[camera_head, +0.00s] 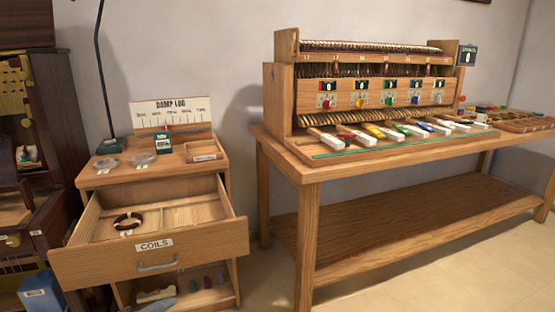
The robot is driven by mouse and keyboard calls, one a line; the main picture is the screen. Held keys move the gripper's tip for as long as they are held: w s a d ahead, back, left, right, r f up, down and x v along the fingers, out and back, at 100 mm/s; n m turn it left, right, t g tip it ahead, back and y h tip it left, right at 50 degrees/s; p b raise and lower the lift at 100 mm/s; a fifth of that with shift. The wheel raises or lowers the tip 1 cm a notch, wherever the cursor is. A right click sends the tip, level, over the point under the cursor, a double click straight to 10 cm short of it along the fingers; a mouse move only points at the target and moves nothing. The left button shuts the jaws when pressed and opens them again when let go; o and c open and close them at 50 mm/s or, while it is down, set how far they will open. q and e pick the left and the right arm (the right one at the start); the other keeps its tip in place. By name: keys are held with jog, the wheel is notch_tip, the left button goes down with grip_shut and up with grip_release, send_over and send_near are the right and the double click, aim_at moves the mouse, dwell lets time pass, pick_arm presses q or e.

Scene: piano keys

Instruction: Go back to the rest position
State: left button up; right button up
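The piano-key rig (375,95) stands on a wooden workbench (310,172) at the right. Several loose keys with coloured marks lie in a row along its front, including one with a red mark (355,138) and one with a green mark (408,129). Below the numbered panels, coloured knobs show, such as a yellow one (359,102). A small cabinet stands left of the bench, and its drawer labelled COILS (155,245) is pulled open. A dark ring-shaped coil (128,221) lies in the drawer's left compartment. Neither of my grippers shows in this view.
The cabinet top holds a DAMP LOG board (171,112), glass dishes (143,159) and a lamp base (110,146). The open drawer juts into the floor space. A dark shelf unit (50,150) stands at the far left. Floor (450,265) is clear before the bench.

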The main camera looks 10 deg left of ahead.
pick_arm(q)
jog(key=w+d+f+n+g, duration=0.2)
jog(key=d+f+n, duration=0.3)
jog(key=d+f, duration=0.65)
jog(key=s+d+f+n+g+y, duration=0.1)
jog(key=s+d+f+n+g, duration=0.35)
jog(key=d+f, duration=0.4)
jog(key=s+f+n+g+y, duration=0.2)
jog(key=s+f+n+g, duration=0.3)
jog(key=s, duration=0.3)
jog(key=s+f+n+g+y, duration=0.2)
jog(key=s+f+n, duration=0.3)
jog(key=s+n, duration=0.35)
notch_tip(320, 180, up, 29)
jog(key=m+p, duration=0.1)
jog(key=p, duration=2.8)
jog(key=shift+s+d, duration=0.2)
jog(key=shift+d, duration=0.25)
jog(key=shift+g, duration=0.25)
